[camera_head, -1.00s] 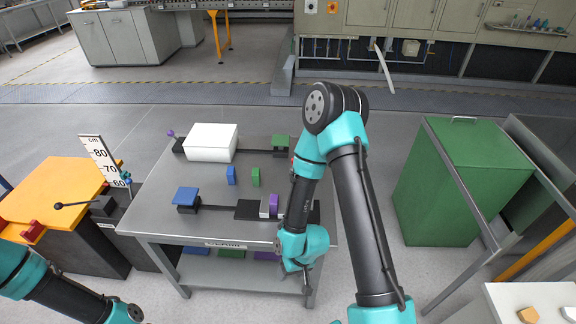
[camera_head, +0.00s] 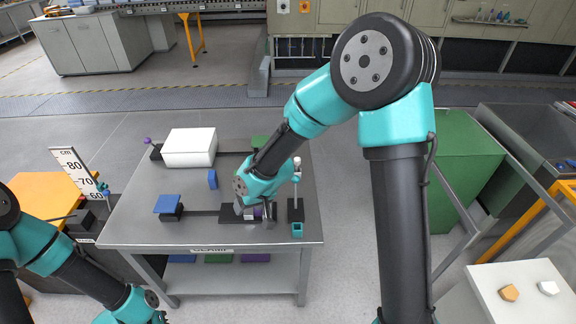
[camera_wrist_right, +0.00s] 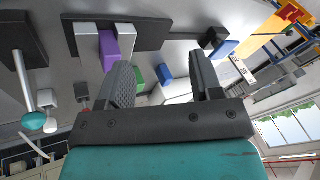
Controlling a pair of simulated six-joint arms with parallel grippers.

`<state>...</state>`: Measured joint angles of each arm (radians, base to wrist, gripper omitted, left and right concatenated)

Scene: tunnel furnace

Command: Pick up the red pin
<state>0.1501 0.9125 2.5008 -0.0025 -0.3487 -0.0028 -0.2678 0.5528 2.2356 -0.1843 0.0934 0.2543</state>
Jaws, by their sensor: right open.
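I cannot make out the red pin clearly. A small red spot (camera_wrist_right: 84,102) shows in the right wrist view beside a pale block, left of the fingers; in the head view my right arm covers that area. My right gripper (camera_wrist_right: 160,75) is open, with nothing between its fingers. In the head view it is low over the front right of the grey table, by the dark plate with the clamp. A purple block (camera_wrist_right: 108,48) sits between the clamp's silver jaws, close to the left finger.
The grey table (camera_head: 135,222) carries a white box (camera_head: 190,147), a blue block (camera_head: 212,180) and a blue-topped fixture (camera_head: 168,206). An upright rod with a white tip (camera_head: 297,163) stands right of my right gripper. A green cabinet (camera_head: 465,150) stands to the right.

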